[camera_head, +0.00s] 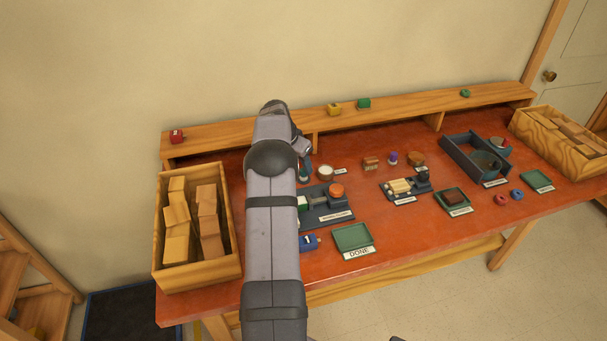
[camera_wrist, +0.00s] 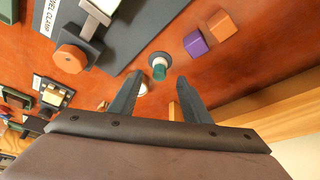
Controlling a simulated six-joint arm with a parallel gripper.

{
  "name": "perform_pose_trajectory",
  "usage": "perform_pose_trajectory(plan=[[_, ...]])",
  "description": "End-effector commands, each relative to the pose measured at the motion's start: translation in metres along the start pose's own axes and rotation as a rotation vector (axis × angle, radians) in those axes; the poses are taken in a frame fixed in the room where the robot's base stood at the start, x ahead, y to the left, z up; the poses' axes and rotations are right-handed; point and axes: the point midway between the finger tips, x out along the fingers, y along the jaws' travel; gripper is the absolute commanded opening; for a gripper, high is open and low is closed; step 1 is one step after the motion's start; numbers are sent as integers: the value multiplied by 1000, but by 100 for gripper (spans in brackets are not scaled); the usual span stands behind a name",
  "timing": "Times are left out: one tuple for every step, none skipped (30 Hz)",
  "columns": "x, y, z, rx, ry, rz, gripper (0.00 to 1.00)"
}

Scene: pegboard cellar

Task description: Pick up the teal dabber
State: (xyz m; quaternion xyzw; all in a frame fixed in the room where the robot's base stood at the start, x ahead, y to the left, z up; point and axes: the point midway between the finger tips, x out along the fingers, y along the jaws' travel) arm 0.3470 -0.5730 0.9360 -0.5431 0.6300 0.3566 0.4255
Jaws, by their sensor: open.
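The teal dabber (camera_wrist: 159,72) stands on the red-orange table in the wrist view, a small teal piece with a round grey part at its end. In the head view a teal-green piece (camera_head: 304,174) shows just right of my arm, partly hidden by it. My gripper (camera_wrist: 161,79) is open, its two dark fingers pointing toward the dabber. The dabber appears in line with the gap between the fingertips, with nothing gripped. I cannot tell how far above the table the fingertips are. In the head view my arm hides most of the gripper.
A dark clamp fixture with an orange knob (camera_wrist: 70,58) is left of the dabber. A purple block (camera_wrist: 197,43) and an orange block (camera_wrist: 222,24) are to its right. A white round item (camera_head: 325,172) and the green DONE tray (camera_head: 352,237) are on the table. A wooden shelf (camera_head: 390,113) runs behind.

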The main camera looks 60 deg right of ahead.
Motion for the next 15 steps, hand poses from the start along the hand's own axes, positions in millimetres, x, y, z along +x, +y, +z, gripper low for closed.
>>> perform_pose_trajectory(plan=[[2, 1, -1, 0, -2, 2, 44], [4, 1, -1, 0, -2, 3, 44], [8, 2, -1, 0, -3, 3, 44], [11, 2, -1, 0, -3, 3, 44], [14, 1, -2, 0, -2, 2, 44], [18, 2, -2, 0, -3, 2, 44], [21, 2, -2, 0, -3, 3, 44], [24, 2, -2, 0, -3, 2, 44], [30, 2, -2, 0, -3, 2, 44], [33, 2, -2, 0, -2, 2, 44], [36, 2, -2, 0, -1, 1, 44], [39, 2, -2, 0, -2, 1, 44], [41, 2, -2, 0, -1, 1, 44], [43, 2, -2, 0, -1, 0, 44], [45, 2, -2, 0, -1, 0, 44]])
